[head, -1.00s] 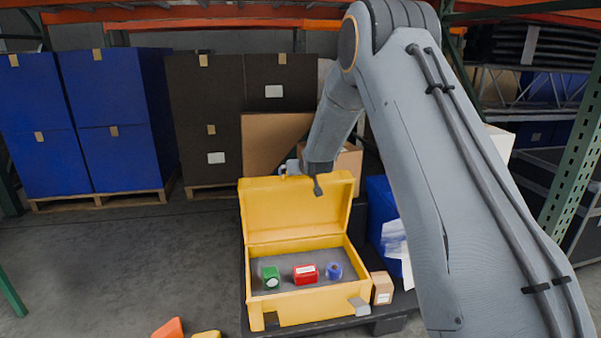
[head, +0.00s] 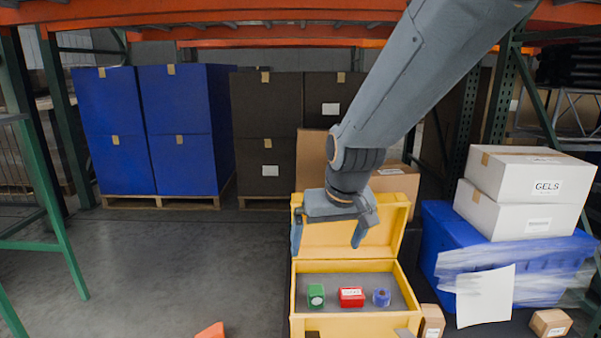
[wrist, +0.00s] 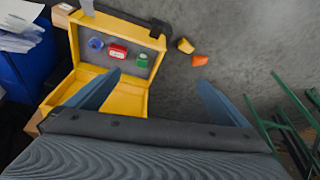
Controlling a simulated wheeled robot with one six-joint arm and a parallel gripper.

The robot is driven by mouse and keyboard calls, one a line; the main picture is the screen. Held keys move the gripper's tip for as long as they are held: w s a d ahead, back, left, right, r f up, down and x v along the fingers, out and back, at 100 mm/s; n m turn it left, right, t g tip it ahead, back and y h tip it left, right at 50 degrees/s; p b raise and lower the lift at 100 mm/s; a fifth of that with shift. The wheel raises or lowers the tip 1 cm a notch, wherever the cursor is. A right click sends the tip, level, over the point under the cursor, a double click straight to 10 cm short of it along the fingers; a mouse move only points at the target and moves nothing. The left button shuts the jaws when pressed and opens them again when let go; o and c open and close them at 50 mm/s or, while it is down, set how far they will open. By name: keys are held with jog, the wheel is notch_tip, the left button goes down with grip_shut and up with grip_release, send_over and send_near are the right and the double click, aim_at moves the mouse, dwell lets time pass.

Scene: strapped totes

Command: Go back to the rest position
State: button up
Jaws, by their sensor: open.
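My gripper (head: 327,238) is open and empty. In the head view it hangs in front of the raised lid of the yellow case (head: 296,290), above the case's open inside. The case holds a green block (head: 316,295), a red block (head: 351,297) and a blue round piece (head: 382,297) on a grey floor. Nothing is between the fingers.
A blue wrapped tote (head: 435,225) with white boxes (head: 535,185) on it stands right of the case. Small cartons (head: 431,320) lie near it. An orange piece (head: 211,331) is on the floor. Blue stacked boxes (head: 180,130) stand behind left. Open floor (head: 180,270) lies left of the case.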

jog(key=s+d+n+g, duration=0.15)
jog(key=s+g, duration=0.25)
jog(key=s, duration=2)
jog(key=d+r+m+h+p, duration=0.1)
jog(key=d+r+m+p, duration=0.3)
jog(key=d+r+p, duration=0.8)
jog(key=r+p, duration=0.2)
jog(key=p, duration=0.8)
